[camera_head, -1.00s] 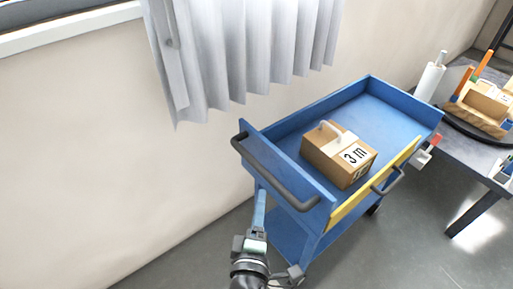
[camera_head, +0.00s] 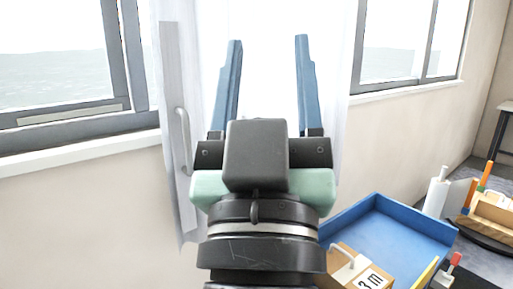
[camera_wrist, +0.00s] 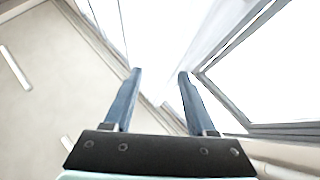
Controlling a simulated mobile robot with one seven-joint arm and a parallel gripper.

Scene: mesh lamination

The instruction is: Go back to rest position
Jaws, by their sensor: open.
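My gripper (camera_head: 267,65) is raised upright in the middle of the head view, in front of the curtain and bright window. Its two blue fingers stand wide apart with nothing between them. In the wrist view the gripper (camera_wrist: 160,80) is also open and empty, with bright glass and a window frame beyond the fingers.
A workbench with wooden items (camera_head: 492,210) is at the far right.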

